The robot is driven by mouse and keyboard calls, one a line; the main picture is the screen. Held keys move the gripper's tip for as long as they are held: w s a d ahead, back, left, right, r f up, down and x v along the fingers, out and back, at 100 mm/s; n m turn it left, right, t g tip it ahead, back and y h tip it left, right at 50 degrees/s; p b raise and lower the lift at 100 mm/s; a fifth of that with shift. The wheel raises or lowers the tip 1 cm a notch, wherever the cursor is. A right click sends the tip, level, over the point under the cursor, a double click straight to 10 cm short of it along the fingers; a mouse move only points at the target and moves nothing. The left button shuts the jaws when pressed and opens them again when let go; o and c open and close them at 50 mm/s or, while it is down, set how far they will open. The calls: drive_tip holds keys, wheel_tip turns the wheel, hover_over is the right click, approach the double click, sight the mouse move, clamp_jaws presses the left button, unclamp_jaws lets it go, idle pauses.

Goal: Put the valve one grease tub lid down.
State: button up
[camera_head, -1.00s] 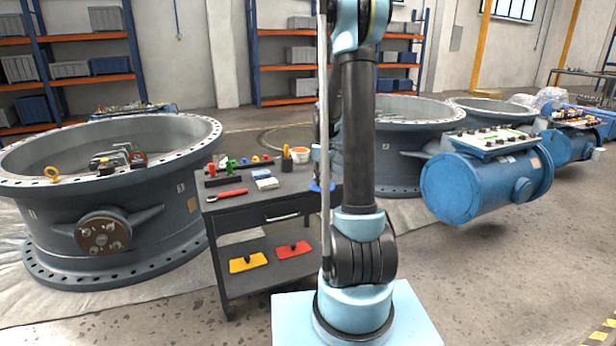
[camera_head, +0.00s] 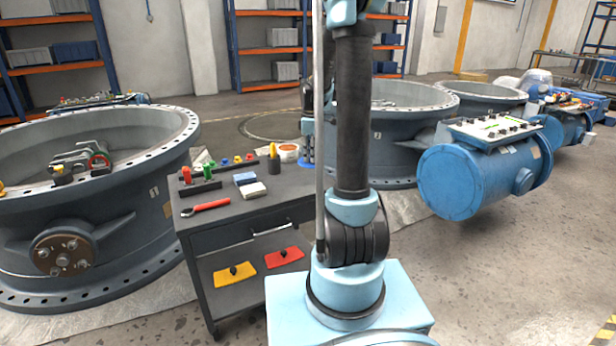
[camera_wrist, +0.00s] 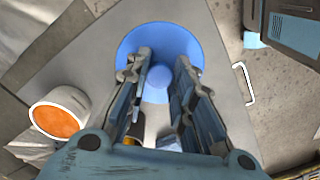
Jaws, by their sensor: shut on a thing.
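The grease tub lid (camera_wrist: 150,45) is a blue disc with a round knob in its middle. My gripper (camera_wrist: 160,76) is shut on the knob, one finger on each side, with the disc beyond the fingertips. In the head view the lid (camera_head: 305,165) shows as a blue patch by the tool cart's far right corner, partly hidden by my arm. I cannot tell whether it touches the cart top. The open white tub (camera_wrist: 62,112) with orange grease stands left of my gripper in the wrist view; in the head view it is just left of the lid (camera_head: 288,151).
The grey tool cart (camera_head: 225,222) carries a red wrench (camera_head: 205,207), coloured plugs, blue and white blocks and a dark cup. A large valve ring (camera_head: 95,205) stands close at left, another (camera_head: 395,130) behind my arm. A blue cylinder (camera_head: 475,180) is at right.

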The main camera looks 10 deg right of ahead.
sight(310, 181)
drive_tip(key=f, duration=0.3)
drive_tip(key=shift+a+f, duration=0.25)
drive_tip(key=shift+f, duration=2.2)
drive_tip(key=o, duration=0.8)
